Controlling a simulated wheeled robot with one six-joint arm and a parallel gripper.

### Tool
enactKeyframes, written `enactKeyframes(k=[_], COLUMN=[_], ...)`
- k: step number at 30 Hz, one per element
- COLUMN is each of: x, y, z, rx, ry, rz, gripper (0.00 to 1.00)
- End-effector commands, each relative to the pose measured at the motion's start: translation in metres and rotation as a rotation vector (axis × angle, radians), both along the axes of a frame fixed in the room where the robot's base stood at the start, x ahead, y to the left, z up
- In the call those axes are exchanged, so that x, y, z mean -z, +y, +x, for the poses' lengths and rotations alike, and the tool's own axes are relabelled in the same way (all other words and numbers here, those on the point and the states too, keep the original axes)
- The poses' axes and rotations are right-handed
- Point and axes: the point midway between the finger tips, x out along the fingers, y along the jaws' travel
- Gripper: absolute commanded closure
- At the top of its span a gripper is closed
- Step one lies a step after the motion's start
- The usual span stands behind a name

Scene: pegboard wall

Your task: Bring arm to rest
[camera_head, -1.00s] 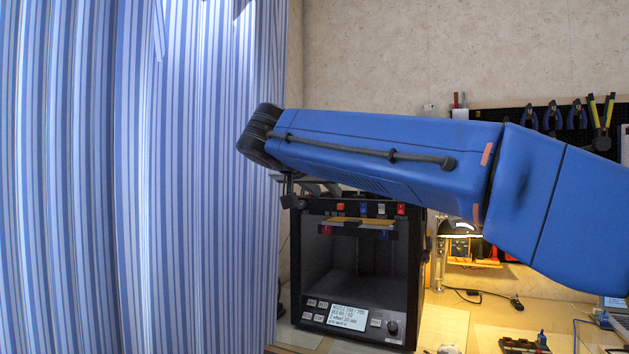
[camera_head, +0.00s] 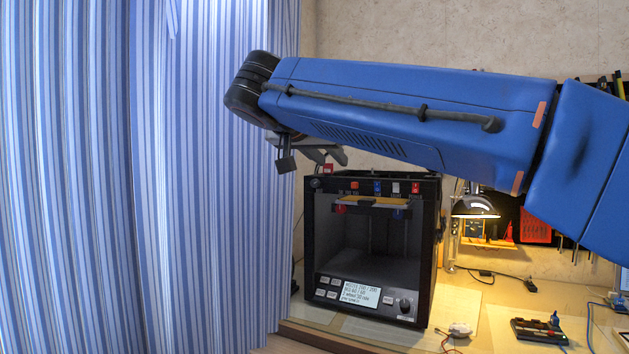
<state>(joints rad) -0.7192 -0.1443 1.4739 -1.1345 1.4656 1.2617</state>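My blue arm (camera_head: 400,110) stretches across the upper middle of the head view, from the right edge to a black wrist joint at its left end. My gripper (camera_head: 303,158) hangs below that wrist, just above the top left of a black 3D printer (camera_head: 372,322). Only dark and grey parts of the gripper show, partly hidden behind the arm. I cannot make out whether its fingers are open or shut, or whether it touches the printer.
A blue striped curtain (camera_head: 90,180) fills the left side, close to the wrist. The wooden bench (camera_head: 470,300) carries a lamp (camera_head: 475,207), a small white item (camera_head: 460,329) and a dark tool tray (camera_head: 538,331). A pegboard with tools is partly hidden behind my arm.

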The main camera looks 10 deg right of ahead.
Motion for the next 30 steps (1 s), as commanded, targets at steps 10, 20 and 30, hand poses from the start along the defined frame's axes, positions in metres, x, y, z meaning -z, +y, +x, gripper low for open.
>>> enactKeyframes(k=[10, 20, 30], x=[0.068, 0.229, 0.388], y=[-0.055, -0.133, -0.155], z=[-0.023, -0.114, -0.228], rx=[-0.065, -0.266, -0.483], ry=[0.204, 0.57, 0.74], rz=[-0.029, 0.007, 0.146], gripper=[0.67, 0.67, 0.67])
